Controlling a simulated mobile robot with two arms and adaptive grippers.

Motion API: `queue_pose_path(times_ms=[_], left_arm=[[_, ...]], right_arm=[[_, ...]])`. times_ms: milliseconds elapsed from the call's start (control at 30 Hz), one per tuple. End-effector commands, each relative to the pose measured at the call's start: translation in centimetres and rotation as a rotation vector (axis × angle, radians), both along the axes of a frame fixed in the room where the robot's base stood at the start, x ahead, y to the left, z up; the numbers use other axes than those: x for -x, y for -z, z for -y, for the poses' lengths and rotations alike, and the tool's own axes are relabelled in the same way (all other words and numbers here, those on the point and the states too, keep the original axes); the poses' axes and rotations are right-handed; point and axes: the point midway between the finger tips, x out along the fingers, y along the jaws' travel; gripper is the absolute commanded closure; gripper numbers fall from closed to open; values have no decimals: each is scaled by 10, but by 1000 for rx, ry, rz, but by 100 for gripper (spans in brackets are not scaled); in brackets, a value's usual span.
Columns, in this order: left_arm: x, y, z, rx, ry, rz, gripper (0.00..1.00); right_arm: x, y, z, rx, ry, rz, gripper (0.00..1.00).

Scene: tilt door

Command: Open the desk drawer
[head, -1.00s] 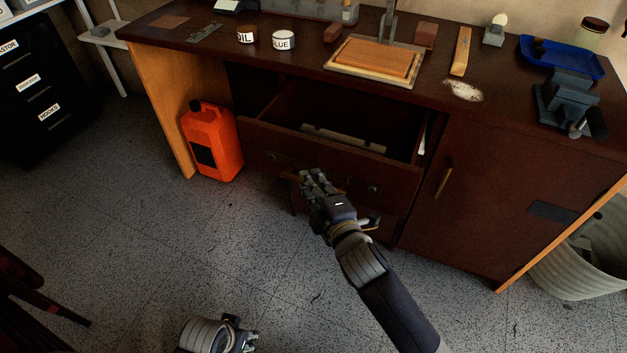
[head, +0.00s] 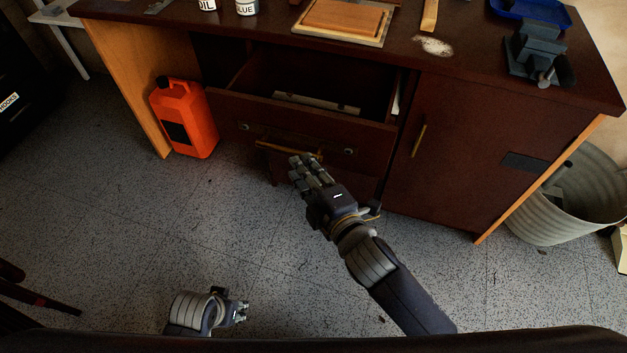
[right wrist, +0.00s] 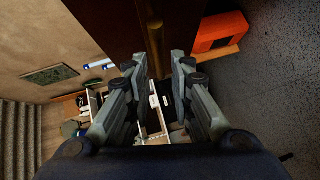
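The dark wood desk drawer (head: 285,117) is pulled out, its interior visible from above, with a pale flat object (head: 315,103) inside. Its brass bar handle (head: 280,149) is on the front face and also shows in the right wrist view (right wrist: 154,40). My right gripper (head: 307,168) is just in front of the handle's right end. In the right wrist view its fingers (right wrist: 157,75) are apart, with the handle in line with the gap; contact is unclear. My left gripper (head: 242,310) hangs low over the floor, away from the desk; its finger opening is too small to judge.
An orange jug (head: 186,118) stands on the floor left of the drawer. A closed cabinet door (head: 470,150) is to its right, then a grey bin (head: 570,205). The desktop (head: 440,65) holds a board, cans and a vise. The floor in front is mostly clear.

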Motion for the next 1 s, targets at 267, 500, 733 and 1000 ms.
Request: queue_pose_path(times_ms=[267,500,733,1000], left_arm=[[0,0,0,0,0,0,60],[0,0,0,0,0,0,60],[0,0,0,0,0,1,60],[0,0,0,0,0,0,60]], right_arm=[[33,-5,18,1,1,-1,79],[37,-6,20,2,1,0,79],[37,-6,20,2,1,0,79],[34,6,29,-24,37,-57,79]])
